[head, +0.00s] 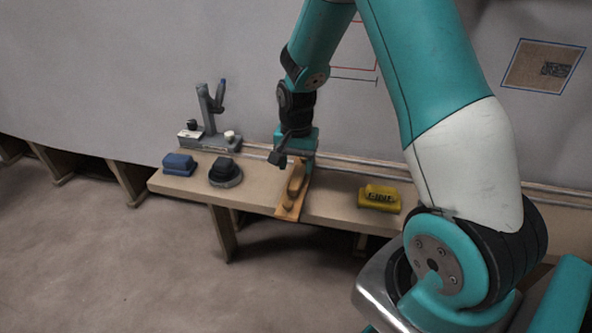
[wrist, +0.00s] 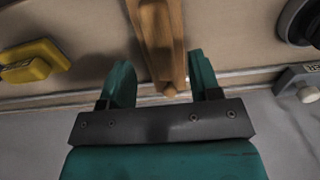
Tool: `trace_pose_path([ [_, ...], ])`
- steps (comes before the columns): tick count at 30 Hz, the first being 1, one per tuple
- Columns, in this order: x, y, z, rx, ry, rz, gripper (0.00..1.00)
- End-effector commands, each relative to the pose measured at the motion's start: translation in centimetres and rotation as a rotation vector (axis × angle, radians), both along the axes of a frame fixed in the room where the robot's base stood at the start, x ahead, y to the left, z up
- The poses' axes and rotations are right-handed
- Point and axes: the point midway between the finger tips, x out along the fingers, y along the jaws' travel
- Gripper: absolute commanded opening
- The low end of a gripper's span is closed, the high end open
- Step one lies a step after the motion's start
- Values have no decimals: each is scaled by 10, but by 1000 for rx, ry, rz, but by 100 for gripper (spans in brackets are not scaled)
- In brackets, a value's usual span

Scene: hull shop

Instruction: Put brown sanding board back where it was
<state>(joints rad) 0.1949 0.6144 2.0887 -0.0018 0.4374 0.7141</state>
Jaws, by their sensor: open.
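The brown sanding board (head: 289,207) lies on the wooden bench, running from the front edge toward the wall, its front end at or slightly past the edge. Its raised handle shows on top. In the wrist view the board (wrist: 162,40) reaches in between the two teal fingers. My gripper (head: 300,165) is above the board's far end, fingers apart on either side of it. In the wrist view my gripper (wrist: 160,85) shows a gap on both sides of the board. I cannot tell whether the board's underside rests fully on the bench.
On the wooden bench (head: 335,210), a blue block (head: 179,164), a black round sander (head: 225,172) and a grey stand (head: 212,130) are left of the board. A yellow block (head: 380,198) is to its right. The wall is close behind. Bare bench lies between board and yellow block.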

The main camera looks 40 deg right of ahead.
Motion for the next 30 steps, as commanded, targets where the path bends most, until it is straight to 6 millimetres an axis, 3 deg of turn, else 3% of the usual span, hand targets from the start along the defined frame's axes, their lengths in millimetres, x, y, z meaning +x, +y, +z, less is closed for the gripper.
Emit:
trace_pose_path([
  [1,1,0,17,-1,-4,0,57],
  [6,1,0,54,-1,-5,0,57],
  [14,0,1,85,1,-2,6,57],
  [16,-3,11,95,11,-11,50,57],
  [20,-25,64,130,67,-57,307,57],
  [24,-84,141,175,157,-133,753,57],
  [27,-135,182,196,212,-189,1057,57],
  [30,-179,206,208,253,-236,1296,57],
])
